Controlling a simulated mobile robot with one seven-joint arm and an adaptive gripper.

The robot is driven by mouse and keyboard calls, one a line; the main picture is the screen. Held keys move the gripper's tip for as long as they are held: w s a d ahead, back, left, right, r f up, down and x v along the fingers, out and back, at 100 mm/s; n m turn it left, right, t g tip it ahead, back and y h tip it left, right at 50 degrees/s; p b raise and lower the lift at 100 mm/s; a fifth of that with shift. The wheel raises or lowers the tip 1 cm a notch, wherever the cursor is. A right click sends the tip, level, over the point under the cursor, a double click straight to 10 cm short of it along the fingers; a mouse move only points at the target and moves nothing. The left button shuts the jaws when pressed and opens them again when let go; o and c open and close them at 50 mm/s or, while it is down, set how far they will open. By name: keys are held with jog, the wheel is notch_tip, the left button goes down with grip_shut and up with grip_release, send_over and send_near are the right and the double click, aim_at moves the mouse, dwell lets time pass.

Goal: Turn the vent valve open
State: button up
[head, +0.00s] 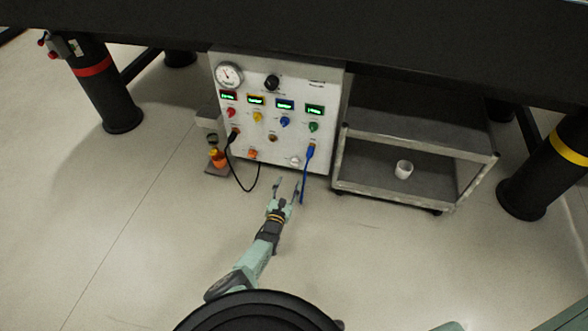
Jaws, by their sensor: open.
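A white control panel (235,140) stands under the dark bench. It carries a black knob (272,82) at the top and a row of red (231,112), yellow (257,117), blue (285,122) and green (313,127) knobs under small lit displays. Lower down are an orange fitting (252,154) and a pale round fitting (295,160). The labels are too small to read, so I cannot tell which part is the vent valve. My gripper (287,184) is open and empty, in front of the panel's lower edge and apart from the knobs.
A dial gauge (229,75) sits at the panel's top left. A black cable (234,170) and a blue cable (306,175) hang near my gripper. A grey cart (415,150) with a white cup (404,169) stands to the right. The floor on the left is mostly clear.

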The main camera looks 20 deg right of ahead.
aim_at(295, 163)
jog(key=b+x, duration=0.5)
jog(key=x, duration=0.4)
jog(key=shift+d, duration=0.15)
jog(key=shift+w, duration=0.1)
grip_shut()
